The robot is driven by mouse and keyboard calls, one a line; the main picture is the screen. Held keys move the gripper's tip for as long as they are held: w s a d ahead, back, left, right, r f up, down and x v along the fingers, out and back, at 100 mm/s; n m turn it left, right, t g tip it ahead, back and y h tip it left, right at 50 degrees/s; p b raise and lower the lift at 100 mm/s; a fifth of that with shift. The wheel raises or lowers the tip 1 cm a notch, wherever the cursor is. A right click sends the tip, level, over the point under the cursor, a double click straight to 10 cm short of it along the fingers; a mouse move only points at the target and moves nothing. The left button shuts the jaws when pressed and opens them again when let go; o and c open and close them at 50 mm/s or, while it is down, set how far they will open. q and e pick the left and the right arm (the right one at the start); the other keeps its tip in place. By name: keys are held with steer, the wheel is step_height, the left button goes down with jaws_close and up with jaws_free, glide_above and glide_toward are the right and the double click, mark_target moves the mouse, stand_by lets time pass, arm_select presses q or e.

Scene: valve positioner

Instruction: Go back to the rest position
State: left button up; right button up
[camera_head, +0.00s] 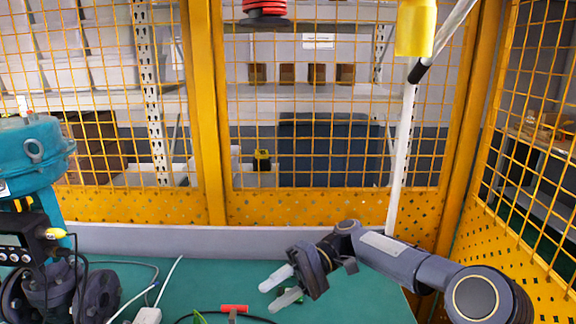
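My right gripper (269,297) reaches in from the right, low over the green table (225,275). Its two pale fingers point left and stand apart with nothing seen between them. The teal valve (30,155) stands at the left edge, with a black positioner box (28,232) and a yellow fitting (55,233) on it. My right gripper is well to the right of the valve and apart from it. My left gripper is out of view.
A red-topped tool (234,308) and a white block with cables (147,315) lie at the table's front. Yellow mesh fencing (210,120) closes the back and right. A white pole (402,160) rises behind my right arm. A yellow object (415,28) hangs at the top.

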steer(key=s+d+r+m+t+h, duration=0.1)
steer(key=s+d+m+t+h, duration=0.3)
steer(key=s+d+t, duration=0.75)
steer(key=s+d+f+t+h, duration=0.1)
steer(key=s+d+f+h, duration=0.1)
steer(key=s+d, duration=0.3)
steer(key=s+d+f+m+t+h, duration=0.1)
steer(key=s+d+f+t+h, duration=0.1)
steer(key=s+d+f, duration=0.3)
steer(key=s+d+h, duration=0.1)
steer(key=s, duration=0.2)
steer(key=shift+d+f, duration=0.15)
steer(key=shift+f, duration=0.1)
